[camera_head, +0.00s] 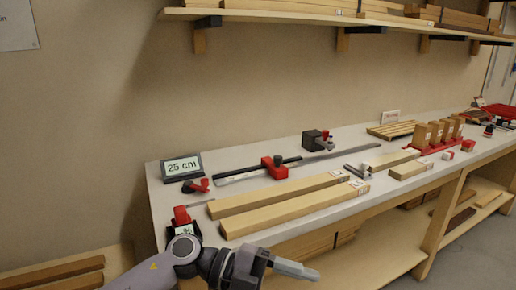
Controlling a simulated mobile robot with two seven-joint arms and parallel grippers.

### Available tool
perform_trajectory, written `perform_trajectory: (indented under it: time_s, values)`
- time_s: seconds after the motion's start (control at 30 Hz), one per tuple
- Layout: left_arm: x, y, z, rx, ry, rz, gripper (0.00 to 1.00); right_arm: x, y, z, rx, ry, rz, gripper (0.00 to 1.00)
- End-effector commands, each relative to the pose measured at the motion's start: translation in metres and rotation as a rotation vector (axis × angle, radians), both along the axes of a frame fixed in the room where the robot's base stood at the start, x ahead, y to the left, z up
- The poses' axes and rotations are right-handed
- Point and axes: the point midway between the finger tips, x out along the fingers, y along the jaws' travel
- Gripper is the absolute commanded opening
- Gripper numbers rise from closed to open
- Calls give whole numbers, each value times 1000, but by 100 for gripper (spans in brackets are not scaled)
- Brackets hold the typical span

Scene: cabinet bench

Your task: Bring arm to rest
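My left arm comes in from the bottom left, and my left gripper (315,275) points right in front of the bench's front edge. Its fingers are seen from the side as one grey shape, so the gap between them cannot be made out. I see nothing hanging from it. My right gripper is out of view. The bench (230,250) has a light grey top, with my gripper in front of and below its surface in the picture.
Two long wooden boards (290,207) lie near the bench's front edge. A sign reading 25 cm (182,167), red-and-black clamps (274,167) and a red rack of wooden blocks (430,148) stand on top. A shelf (290,17) hangs above. Floor (470,255) is clear at lower right.

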Motion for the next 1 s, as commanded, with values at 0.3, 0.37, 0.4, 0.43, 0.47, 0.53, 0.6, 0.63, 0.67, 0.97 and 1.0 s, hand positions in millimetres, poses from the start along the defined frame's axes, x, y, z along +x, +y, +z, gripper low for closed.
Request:
perform_trajectory:
  time_s: [0.3,0.37,0.4,0.43,0.47,0.53,0.6,0.63,0.67,0.97,1.0]
  values:
    - [16,16,12,-479,295,427,60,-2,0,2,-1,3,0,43]
    - [23,29,5,-534,355,530,60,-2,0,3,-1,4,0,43]
    - [28,38,-2,-562,396,603,60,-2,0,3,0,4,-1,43]
    - [31,46,-7,-582,428,658,60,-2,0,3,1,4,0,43]
    - [33,54,-14,-596,460,713,60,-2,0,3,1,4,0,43]
    - [38,74,-32,-622,536,845,60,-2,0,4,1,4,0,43]
    - [39,96,-55,-628,616,979,60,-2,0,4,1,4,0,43]
    - [38,106,-66,-625,649,1035,60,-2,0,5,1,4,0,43]
    - [37,116,-77,-621,683,1093,60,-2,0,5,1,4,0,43]
    - [-31,213,-204,-415,1040,1606,60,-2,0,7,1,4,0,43]
    - [-45,223,-218,-374,1082,1656,60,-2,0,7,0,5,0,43]
